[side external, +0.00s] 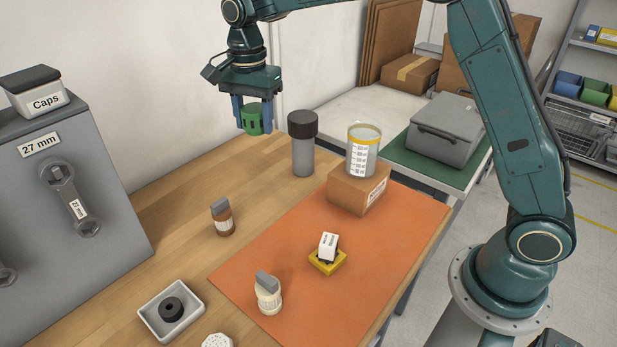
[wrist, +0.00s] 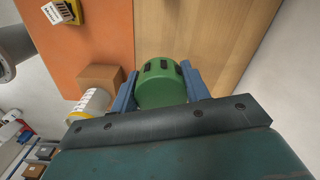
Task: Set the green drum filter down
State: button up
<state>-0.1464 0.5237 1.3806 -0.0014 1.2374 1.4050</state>
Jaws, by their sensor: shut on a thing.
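The green drum filter (side external: 254,119) is a short green cylinder with dark slots around its side. My gripper (side external: 253,118) is shut on it, one blue finger on each side. It is held up in the air over the far left part of the wooden table (side external: 175,190), left of the dark-capped grey cylinder. In the wrist view the green drum filter (wrist: 162,82) sits between the blue fingers of my gripper (wrist: 160,90), with bare wood behind it. Its far side is hidden.
The dark-capped grey cylinder (side external: 303,150) stands upright nearby. A white tray (side external: 152,313) holds a black ring. Wood left of the mat is mostly clear.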

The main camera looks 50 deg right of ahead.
send_over(264, 203)
notch_tip(264, 203, down, 15)
jog(key=shift+r, duration=0.1)
dwell(0.4)
jog(key=shift+f, duration=2.2)
jog(key=shift+f, duration=0.15)
jog(key=o, duration=1)
notch_tip(264, 203, up, 12)
jog(key=shift+r, duration=0.2)
